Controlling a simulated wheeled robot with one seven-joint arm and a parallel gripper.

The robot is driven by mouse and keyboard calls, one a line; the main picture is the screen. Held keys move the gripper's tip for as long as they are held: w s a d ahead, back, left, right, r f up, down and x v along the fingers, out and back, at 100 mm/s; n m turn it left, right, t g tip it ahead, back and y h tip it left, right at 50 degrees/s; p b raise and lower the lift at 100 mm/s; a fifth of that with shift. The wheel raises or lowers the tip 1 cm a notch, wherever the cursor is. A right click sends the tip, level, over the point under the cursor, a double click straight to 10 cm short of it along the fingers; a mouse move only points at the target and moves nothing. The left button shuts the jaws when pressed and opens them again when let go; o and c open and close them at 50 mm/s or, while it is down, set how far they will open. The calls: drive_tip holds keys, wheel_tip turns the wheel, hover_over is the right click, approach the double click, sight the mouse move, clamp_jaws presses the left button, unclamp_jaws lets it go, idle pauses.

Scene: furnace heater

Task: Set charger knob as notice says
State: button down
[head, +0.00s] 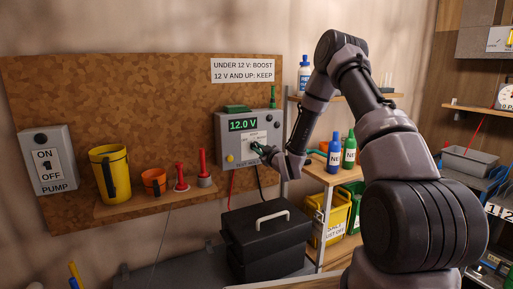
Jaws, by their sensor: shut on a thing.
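The charger (228,146) is a grey box on the cork board, with a green display (243,125) reading 12.0 V. The notice (243,70) above it reads "UNDER 12 V: BOOST" and "12 V AND UP: KEEP". My gripper (262,150) is at the right part of the charger's front, shut on the charger knob. The gripper hides the knob and part of the label beside it, so I cannot tell the knob's setting. A yellow button (230,158) shows at the charger's lower left.
A pump switch box (45,160) hangs at the left. A small shelf (150,205) holds a yellow cup, an orange cup and red-handled tools. A black toolbox (265,240) stands below the charger. Shelves with bottles (349,150) and bins stand to the right, behind my arm.

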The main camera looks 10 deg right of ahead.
drive_tip(key=m, duration=0.3)
drive_tip(key=m, duration=0.2)
drive_tip(key=shift+m, duration=0.4)
drive_tip(key=c, duration=0.7)
unclamp_jaws()
drive_tip(key=shift+s, duration=0.15)
drive_tip(key=v, duration=0.6)
drive_tip(key=shift+s+d, duration=0.1)
drive_tip(key=shift+s, duration=0.25)
